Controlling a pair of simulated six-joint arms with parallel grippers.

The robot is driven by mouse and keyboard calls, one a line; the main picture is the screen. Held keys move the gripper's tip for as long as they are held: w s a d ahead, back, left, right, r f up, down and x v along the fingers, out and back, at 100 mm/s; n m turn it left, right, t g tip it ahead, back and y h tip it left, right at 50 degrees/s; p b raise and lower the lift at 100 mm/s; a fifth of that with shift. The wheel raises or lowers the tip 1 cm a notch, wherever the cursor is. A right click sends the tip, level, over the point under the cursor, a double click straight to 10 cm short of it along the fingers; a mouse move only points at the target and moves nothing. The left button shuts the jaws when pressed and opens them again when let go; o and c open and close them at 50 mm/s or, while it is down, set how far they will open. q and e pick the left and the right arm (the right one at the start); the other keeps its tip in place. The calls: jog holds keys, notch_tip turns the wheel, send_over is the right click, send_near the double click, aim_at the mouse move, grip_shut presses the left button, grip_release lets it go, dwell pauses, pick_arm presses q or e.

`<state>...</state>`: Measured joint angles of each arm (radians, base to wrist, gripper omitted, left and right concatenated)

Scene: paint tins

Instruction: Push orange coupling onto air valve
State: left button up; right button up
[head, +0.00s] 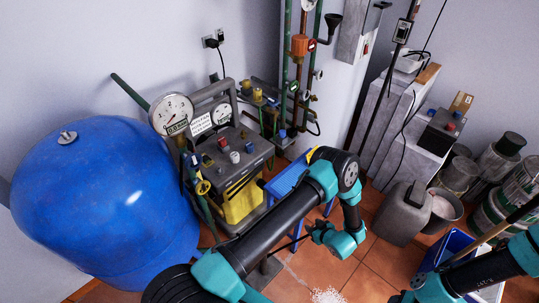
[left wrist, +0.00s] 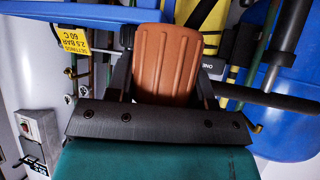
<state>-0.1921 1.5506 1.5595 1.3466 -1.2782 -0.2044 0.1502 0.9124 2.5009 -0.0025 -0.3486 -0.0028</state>
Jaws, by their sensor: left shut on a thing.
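In the left wrist view an orange-brown ribbed coupling (left wrist: 168,60) sits between the dark fingers of my left gripper (left wrist: 163,78), which is shut on it. The coupling's far end and what lies directly behind it are partly hidden. In the head view my left gripper (head: 316,233) is small and dark beside the teal wrist, in front of the blue stand; the coupling cannot be made out there. I cannot tell for sure which fitting is the air valve. No contact between the coupling and a valve shows. My right gripper is out of view.
A big blue tank (head: 105,200) stands left, beside a gauge panel (head: 225,150) with coloured knobs. A blue stand (head: 288,180) is behind my left arm. A grey canister (head: 403,213) and paint tins (head: 497,160) stand right. A yellow label (left wrist: 75,38) hangs upper left in the wrist view.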

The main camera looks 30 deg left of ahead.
pick_arm(q)
jog(key=w+d+r+m+t+h, duration=0.3)
jog(key=r+m+h, duration=0.2)
jog(key=r+m, duration=0.1)
jog(key=w+d+r+m+t+h, duration=0.2)
jog(key=r+m, duration=0.4)
jog(key=r, duration=0.3)
jog(key=w+d+h, duration=0.1)
jog(key=w+h, duration=0.1)
jog(key=shift+d+t+h, duration=0.15)
jog(key=shift+t+h, duration=0.25)
jog(key=shift+w+r, duration=0.1)
